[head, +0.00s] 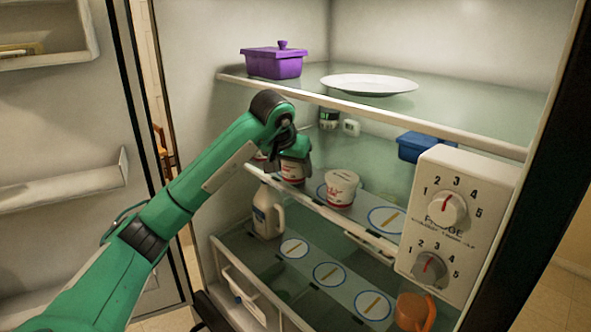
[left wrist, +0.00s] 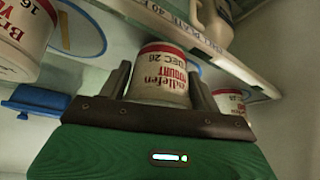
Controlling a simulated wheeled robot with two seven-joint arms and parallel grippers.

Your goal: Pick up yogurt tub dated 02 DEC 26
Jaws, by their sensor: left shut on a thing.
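My left gripper (head: 293,157) reaches into the fridge at the middle shelf and is shut on a white yogurt tub with red print (head: 292,174). In the left wrist view the gripper's two fingers (left wrist: 160,88) stand on either side of this tub (left wrist: 160,72). Its print reads "DEC 26"; the day number cannot be made out. A second tub (head: 341,189) stands to its right on the shelf, and shows large at upper left in the wrist view (left wrist: 22,38) with "16" legible. A third tub (left wrist: 231,101) is partly hidden behind a finger. My right gripper is not in view.
Above are a purple lidded dish (head: 273,61) and a white plate (head: 368,84) on the top shelf (head: 450,123). A blue box (head: 424,147) and the dial panel (head: 452,225) are right. A jug (head: 267,212) and an orange mug (head: 414,311) are lower.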

